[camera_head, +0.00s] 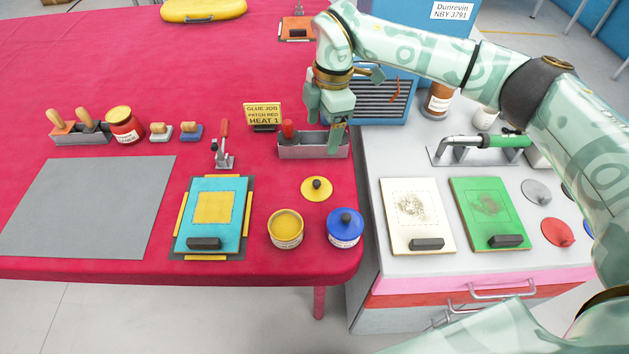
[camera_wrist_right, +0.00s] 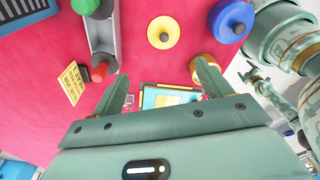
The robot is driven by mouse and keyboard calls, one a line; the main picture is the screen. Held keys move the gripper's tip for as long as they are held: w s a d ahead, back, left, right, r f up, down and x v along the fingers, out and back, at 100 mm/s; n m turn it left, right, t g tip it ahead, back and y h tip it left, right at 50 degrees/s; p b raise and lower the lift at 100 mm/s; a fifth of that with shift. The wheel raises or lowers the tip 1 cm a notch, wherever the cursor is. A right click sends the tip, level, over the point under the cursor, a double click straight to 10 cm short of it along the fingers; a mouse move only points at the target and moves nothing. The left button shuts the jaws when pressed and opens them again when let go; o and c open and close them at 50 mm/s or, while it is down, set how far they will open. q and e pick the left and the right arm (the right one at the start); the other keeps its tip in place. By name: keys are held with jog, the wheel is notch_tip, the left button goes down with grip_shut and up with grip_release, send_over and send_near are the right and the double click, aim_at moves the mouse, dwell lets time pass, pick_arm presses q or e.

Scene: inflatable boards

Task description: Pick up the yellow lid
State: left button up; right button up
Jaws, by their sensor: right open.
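The yellow lid (camera_head: 316,188) lies flat on the red table with its dark knob up, above the gap between the open yellow pot (camera_head: 285,230) and the blue-lidded pot (camera_head: 344,228). It also shows in the right wrist view (camera_wrist_right: 163,32), beyond the fingertips. My right gripper (camera_head: 326,124) is open and empty, above the grey tray, up and slightly right of the lid. Its two fingers (camera_wrist_right: 165,75) stand apart in the right wrist view, with nothing between them.
A grey tray (camera_head: 290,150) with a red-handled tool is below the right gripper. A yellow sign (camera_head: 262,114), a red-handled clamp (camera_head: 222,148) and a teal board (camera_head: 210,225) with a yellow patch are nearby. The grey cabinet top (camera_head: 470,190) is at right.

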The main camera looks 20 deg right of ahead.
jog(key=b, duration=0.2)
send_over(318, 182)
jog(key=w, duration=0.1)
notch_tip(318, 182, down, 11)
jog(key=shift+r, duration=0.15)
jog(key=f+b, duration=0.1)
jog(key=f, duration=0.1)
jog(key=s+f, duration=0.1)
jog(key=f, duration=0.1)
jog(key=shift+f+b, duration=0.25)
jog(key=shift+b, duration=0.15)
jog(key=shift+w+f, duration=0.1)
jog(key=shift+f, duration=0.25)
pick_arm(q)
jog(key=f, duration=0.2)
jog(key=s+f, duration=0.1)
jog(key=f, duration=0.1)
jog(key=shift+s, duration=0.2)
pick_arm(e)
jog(key=shift+r, duration=0.1)
jog(key=c, duration=0.4)
grip_shut()
